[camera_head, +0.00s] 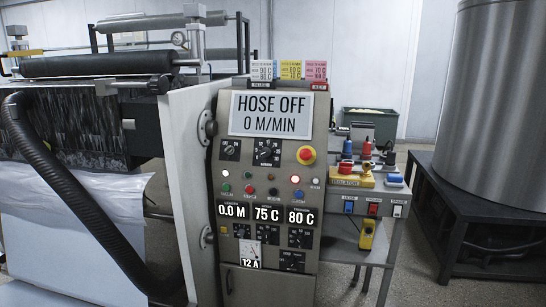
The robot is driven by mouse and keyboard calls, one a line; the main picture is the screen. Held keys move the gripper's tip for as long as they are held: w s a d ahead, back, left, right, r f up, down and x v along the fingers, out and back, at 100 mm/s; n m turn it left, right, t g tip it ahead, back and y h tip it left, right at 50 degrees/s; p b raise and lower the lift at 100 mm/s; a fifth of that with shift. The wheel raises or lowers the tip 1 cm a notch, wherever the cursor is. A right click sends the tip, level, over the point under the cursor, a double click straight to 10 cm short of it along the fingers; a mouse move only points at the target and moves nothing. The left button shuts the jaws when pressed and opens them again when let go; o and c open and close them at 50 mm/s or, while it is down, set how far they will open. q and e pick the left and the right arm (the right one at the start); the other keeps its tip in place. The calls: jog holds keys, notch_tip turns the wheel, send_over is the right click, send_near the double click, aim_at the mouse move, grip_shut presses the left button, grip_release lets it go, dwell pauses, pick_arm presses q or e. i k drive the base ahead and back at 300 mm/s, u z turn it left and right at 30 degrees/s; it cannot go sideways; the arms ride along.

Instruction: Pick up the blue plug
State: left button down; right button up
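On a small bench right of the control panel, a blue upright plug-like piece (347,147) stands at the back of a cluster of coloured parts. A red piece (367,148) stands just right of it. Another blue piece (394,179) lies lower, at the right end of the grey box (385,193). The parts are small, so I cannot tell which blue one is the plug. Neither of my grippers is in view.
The control panel (225,262) reads "HOSE OFF" and has a red stop button (306,155). A black hose (75,190) curves down at left beside a roller machine (95,65). A large metal drum (495,100) stands on a black frame at right. Some grey floor (415,275) is clear.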

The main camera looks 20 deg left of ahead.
aim_at(347, 145)
jog(key=z, duration=0.6)
jog(key=i, duration=1.05)
jog(key=u, duration=1.1)
jog(key=i, duration=0.7)
jog(key=u, duration=0.75)
